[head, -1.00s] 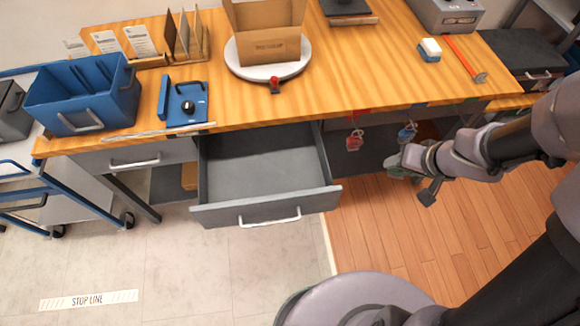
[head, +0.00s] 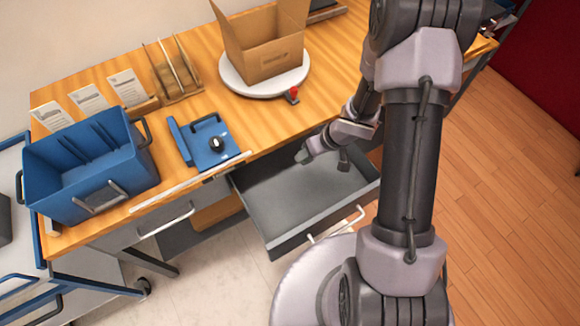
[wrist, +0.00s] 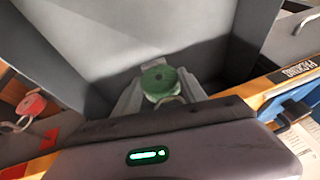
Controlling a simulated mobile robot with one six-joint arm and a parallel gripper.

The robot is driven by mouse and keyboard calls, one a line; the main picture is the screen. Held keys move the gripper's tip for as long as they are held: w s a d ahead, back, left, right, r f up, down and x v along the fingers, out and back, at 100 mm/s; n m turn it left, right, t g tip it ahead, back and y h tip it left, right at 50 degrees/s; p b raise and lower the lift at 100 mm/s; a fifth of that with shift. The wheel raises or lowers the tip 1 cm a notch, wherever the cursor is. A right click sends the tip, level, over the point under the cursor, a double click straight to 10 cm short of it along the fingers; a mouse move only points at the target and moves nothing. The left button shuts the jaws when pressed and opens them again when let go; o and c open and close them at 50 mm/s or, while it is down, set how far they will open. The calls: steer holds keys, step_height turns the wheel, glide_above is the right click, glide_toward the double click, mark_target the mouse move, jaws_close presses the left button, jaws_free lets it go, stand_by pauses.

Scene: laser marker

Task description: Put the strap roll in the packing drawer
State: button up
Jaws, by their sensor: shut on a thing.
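The green strap roll (wrist: 160,82) sits between the fingers of my gripper (wrist: 162,95) in the wrist view. My gripper is shut on it. In the head view my gripper (head: 304,157) is over the rear part of the open grey packing drawer (head: 275,248), and the roll cannot be made out there. The bare grey inside of the drawer (wrist: 150,25) fills the upper part of the wrist view. The drawer looks empty. I cannot tell how high the roll is above its floor.
The wooden table (head: 335,115) edge runs close behind the drawer. A blue plate with a black knob (head: 217,143), a blue bin (head: 85,170) and a cardboard box (head: 262,60) on a turntable stand on the table.

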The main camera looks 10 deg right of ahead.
step_height(320, 180, down, 9)
steer(key=b, duration=0.6)
steer(key=shift+s, duration=0.1)
steer(key=shift+r, duration=0.3)
jaws_close()
steer(key=shift+f, duration=0.1)
steer(key=o, duration=1.4)
jaws_free()
steer(key=shift+f, duration=0.1)
